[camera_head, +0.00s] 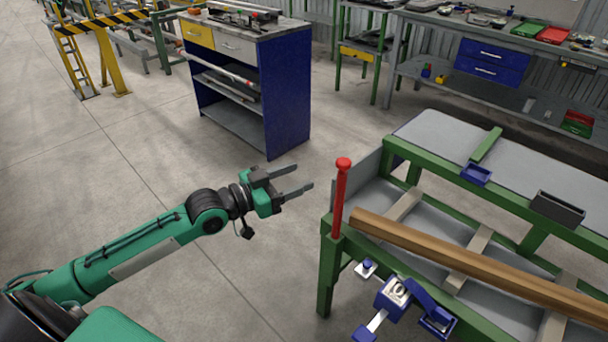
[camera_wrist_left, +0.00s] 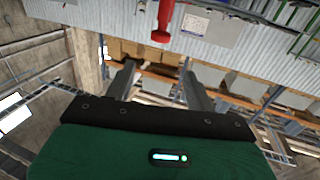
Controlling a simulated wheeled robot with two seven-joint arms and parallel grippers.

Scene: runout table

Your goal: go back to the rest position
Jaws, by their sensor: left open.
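My left gripper (camera_head: 299,181) is open and empty. It hangs in free air to the left of the green-framed runout table (camera_head: 328,270), apart from it. In the left wrist view its two fingers (camera_wrist_left: 160,80) are spread with nothing between them. A red post with a round cap (camera_head: 341,195) stands upright at the table's left corner, to the right of the gripper. It also shows in the left wrist view as a red post (camera_wrist_left: 163,22). My right gripper is not in view.
A long wooden beam (camera_head: 470,262) lies across the runout table on pale cross slats. A blue clamp-like device (camera_head: 392,294) sits at its front side. A blue cabinet (camera_head: 287,98) stands behind. Open floor (camera_head: 140,170) surrounds my left arm.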

